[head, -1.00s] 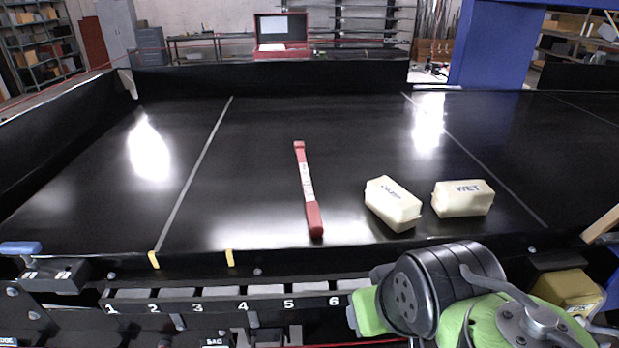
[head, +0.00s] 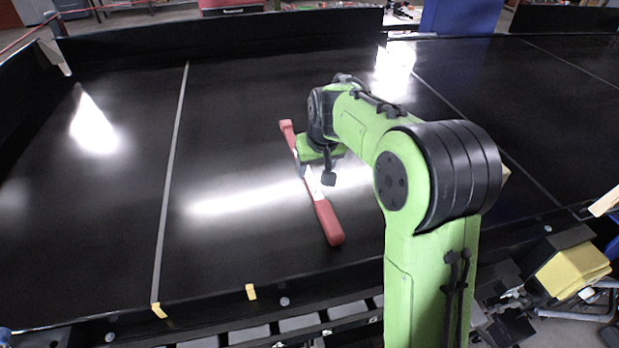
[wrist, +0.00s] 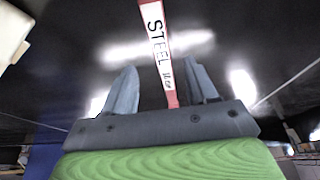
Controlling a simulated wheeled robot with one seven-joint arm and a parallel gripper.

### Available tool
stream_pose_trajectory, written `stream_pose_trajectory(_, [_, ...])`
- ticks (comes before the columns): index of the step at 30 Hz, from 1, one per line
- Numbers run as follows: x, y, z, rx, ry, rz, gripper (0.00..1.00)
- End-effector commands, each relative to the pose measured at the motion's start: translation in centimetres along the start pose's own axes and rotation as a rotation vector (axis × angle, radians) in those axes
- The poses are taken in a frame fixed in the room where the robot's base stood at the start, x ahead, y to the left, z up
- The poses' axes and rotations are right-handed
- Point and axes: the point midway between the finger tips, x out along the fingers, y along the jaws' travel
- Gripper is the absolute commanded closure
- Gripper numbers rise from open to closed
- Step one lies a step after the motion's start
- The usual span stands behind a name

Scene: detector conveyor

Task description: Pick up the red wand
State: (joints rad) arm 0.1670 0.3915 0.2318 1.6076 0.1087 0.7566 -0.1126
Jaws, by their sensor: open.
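The red wand (head: 325,213) lies on the black conveyor surface, its thick handle toward the near edge. Its middle is partly covered by my gripper in the head view. My gripper (head: 316,178) is over the wand's middle. In the wrist view my gripper (wrist: 160,88) is open, with one finger on each side of the wand (wrist: 171,88). The wand's white label with dark lettering, including "STEEL", shows there. I cannot tell how far the fingertips are above the surface.
The black conveyor (head: 110,220) has raised walls along its left and back sides. Bare surface lies left of the wand. A cream block (head: 505,173) is mostly hidden behind my arm; part of a pale block (wrist: 12,35) shows in the wrist view.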

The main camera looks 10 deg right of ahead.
Motion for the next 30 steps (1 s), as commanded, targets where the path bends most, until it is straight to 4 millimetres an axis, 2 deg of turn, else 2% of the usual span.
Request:
stream_pose_trajectory(5, [2.1,-0.1,0.0,-0.001,-0.003,-0.001,0.43])
stream_pose_trajectory(12, [6.2,-0.1,-0.1,-0.001,-0.001,-0.001,0.43])
stream_pose_trajectory(20, [6.7,-0.1,-0.1,-0.001,0.002,0.0,0.44])
stream_pose_trajectory(30, [6.6,-0.1,-0.1,-0.001,0.002,0.0,0.96])
